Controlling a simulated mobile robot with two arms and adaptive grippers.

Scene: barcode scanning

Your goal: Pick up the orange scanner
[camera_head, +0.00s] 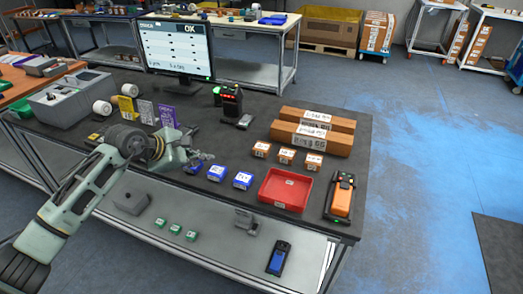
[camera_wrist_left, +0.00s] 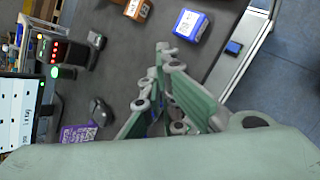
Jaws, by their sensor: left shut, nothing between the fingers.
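The orange scanner (camera_head: 340,198), orange and black, lies at the right end of the dark tabletop, right of the red tray. It is not seen in the left wrist view. My left gripper (camera_head: 205,157) is over the front left-middle of the table, far left of the scanner. It is shut and empty; its green-grey fingers (camera_wrist_left: 166,50) show in the left wrist view. Small blue boxes (camera_head: 243,180) lie just right of the gripper. My right gripper is not in view.
A red tray (camera_head: 271,199) sits between the blue boxes and the scanner. Two long cardboard boxes (camera_head: 322,140) and several small orange boxes (camera_head: 286,156) lie behind it. A black device with red lights (camera_head: 230,100) and a monitor (camera_head: 177,47) stand further back. A lower shelf (camera_head: 215,228) holds small items.

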